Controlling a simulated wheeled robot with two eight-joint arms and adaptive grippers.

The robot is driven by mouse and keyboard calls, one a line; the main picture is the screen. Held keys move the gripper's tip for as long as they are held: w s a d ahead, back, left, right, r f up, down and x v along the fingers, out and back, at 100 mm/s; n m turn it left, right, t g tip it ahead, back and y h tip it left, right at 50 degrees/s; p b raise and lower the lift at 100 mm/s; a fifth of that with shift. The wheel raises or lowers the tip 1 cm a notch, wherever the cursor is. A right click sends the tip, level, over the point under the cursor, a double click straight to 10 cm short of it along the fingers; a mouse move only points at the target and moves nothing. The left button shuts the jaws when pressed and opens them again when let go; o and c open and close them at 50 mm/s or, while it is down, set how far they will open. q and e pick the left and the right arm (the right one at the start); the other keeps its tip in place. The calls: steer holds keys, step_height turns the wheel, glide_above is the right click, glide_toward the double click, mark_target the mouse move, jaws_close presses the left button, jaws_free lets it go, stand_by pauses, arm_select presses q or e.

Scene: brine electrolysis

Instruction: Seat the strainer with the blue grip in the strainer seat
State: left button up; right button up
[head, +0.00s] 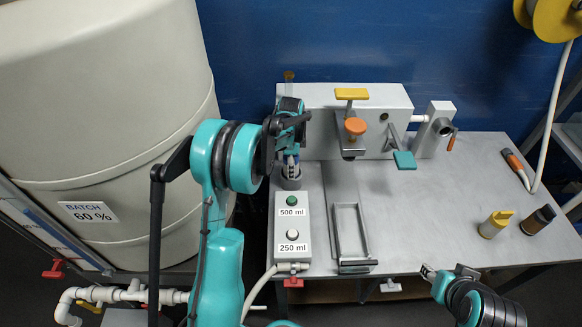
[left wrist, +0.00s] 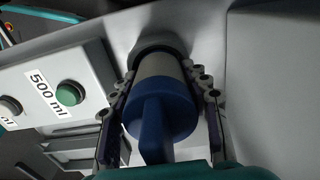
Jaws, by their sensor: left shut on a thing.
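The strainer's blue grip (left wrist: 160,115) fills the middle of the left wrist view, with its pale cylindrical body (left wrist: 158,66) beyond it. My left gripper (left wrist: 163,100) is shut on this strainer, one finger on each side. The strainer seat, a grey round collar (left wrist: 160,46), lies at the body's far end; the body lines up with its mouth, but I cannot tell how deep it sits. In the head view my left gripper (head: 290,160) points down right above the seat (head: 291,182) and mostly hides the strainer. My right gripper (head: 428,272) hangs off the table's front edge, its jaw gap unclear.
A button box (head: 291,255) stands just in front of the seat. A grey machine (head: 375,105) with coloured handles is behind, a metal tray frame (head: 338,235) to the right. A yellow-topped item (head: 495,224) and a dark-topped one (head: 538,219) stand at right. A large tank (head: 100,110) is left.

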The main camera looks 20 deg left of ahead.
arm_select(q)
steer(key=shift+f, duration=0.15)
stand_by(0.8)
steer(key=o, duration=1.4)
steer(key=shift+r, duration=0.4)
steer(key=c, duration=1.5)
steer(key=o, duration=1.5)
